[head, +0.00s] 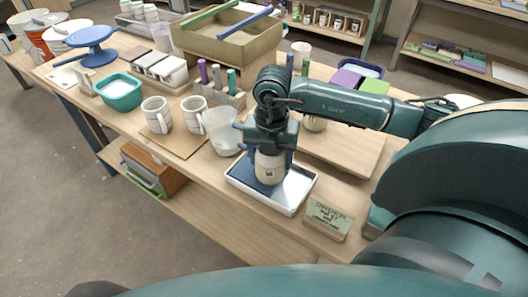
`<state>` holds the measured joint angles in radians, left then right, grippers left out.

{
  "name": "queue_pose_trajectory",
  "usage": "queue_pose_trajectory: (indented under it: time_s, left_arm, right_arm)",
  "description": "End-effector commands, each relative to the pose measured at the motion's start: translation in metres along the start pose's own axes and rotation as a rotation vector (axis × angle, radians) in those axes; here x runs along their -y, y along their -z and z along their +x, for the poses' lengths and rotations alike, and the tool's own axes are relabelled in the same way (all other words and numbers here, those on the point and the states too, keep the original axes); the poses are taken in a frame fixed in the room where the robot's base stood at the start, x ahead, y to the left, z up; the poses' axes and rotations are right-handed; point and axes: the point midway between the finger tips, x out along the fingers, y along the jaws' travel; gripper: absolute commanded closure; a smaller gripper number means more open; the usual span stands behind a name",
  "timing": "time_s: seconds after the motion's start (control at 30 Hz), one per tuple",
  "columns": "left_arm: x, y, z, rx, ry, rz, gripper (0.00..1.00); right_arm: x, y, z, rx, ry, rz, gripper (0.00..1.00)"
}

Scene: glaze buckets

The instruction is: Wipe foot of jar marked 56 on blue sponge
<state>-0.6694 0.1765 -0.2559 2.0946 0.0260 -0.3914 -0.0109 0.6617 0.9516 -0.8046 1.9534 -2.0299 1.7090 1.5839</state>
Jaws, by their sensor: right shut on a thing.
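My right gripper (269,151) comes down from above and is shut on a pale, cream jar (268,171). The jar is upright, with a small dark mark on its front that is too small to read surely. The blue sponge (247,177) lies in a shallow metal tray (292,196) with a pale rim, near the table's front edge. The jar's foot is over the sponge; I cannot tell whether it touches or hovers just above. The jar and gripper hide part of the sponge. My left gripper is not in view.
A clear beaker (221,131) stands close to the tray's left. Two mugs stand on a board (181,143) farther left, near a teal bowl (121,95). A small sign (328,219) stands right of the tray. A wooden board (345,150) lies behind, beneath my arm.

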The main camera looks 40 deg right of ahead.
Motion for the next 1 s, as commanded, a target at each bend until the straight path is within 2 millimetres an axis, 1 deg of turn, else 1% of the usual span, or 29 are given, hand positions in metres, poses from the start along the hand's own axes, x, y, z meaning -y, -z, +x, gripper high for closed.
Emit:
queue_pose_trajectory:
  time_s: [0.13, 0.27, 1.0]
  left_arm:
    - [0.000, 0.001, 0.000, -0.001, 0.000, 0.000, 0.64]
    - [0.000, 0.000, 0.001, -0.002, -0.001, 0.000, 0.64]
    - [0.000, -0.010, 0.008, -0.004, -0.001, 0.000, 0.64]
  right_arm:
    - [0.004, 0.002, 0.000, 0.000, 0.000, -0.001, 0.68]
    - [0.000, 0.000, 0.000, 0.000, -0.002, 0.000, 0.68]
    - [-0.055, -0.021, 0.001, 0.000, -0.002, 0.000, 0.68]
